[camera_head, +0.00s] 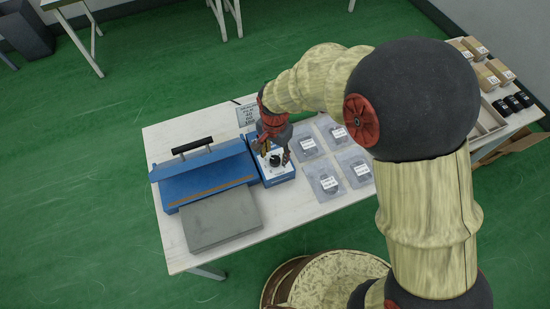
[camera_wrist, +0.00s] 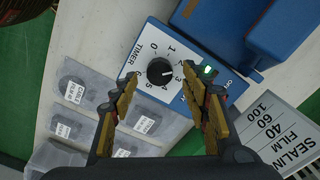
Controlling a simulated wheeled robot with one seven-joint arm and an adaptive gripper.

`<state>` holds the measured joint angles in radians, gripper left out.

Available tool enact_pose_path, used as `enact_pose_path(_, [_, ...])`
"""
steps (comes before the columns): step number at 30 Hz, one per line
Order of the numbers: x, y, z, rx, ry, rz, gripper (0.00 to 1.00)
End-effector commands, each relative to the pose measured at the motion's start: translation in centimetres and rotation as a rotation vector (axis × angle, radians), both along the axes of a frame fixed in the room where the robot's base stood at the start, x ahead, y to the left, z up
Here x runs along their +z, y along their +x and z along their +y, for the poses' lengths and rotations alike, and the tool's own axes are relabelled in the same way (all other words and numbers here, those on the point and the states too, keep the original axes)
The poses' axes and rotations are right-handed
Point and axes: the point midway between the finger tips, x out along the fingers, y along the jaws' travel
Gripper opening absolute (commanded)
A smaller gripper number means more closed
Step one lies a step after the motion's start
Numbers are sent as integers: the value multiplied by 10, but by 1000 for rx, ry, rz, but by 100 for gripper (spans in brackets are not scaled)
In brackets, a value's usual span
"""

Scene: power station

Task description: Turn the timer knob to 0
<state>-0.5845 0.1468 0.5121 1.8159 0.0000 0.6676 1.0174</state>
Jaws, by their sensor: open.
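The timer knob (camera_wrist: 160,72) is a round black knob on the white face of a blue timer box (camera_head: 277,174). Numbers ring it, with 0 towards the top of the wrist view. A small white mark on the knob points right, seemingly near 2 or 3; the exact number is hard to tell. My gripper (camera_wrist: 160,78) is open, with one yellow-and-black finger on either side of the knob in the picture. Nothing is between the fingers but the knob below; I cannot tell any contact. In the head view my gripper (camera_head: 276,155) is over the box and partly hides its face.
A green light (camera_wrist: 208,70) glows on the box beside the right finger. A blue sealer (camera_head: 205,173) with a black handle and a grey block (camera_head: 222,219) stand left of the box. Labelled bags (camera_head: 325,180) lie right. A sealing film sign (camera_head: 246,114) is behind.

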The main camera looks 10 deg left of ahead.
Motion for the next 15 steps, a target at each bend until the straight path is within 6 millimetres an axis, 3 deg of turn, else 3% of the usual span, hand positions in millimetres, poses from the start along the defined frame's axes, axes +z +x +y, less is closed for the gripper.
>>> enact_pose_path(6, [-23,0,0,0,0,0,46])
enact_pose_path(15, [-26,0,0,0,0,-1,46])
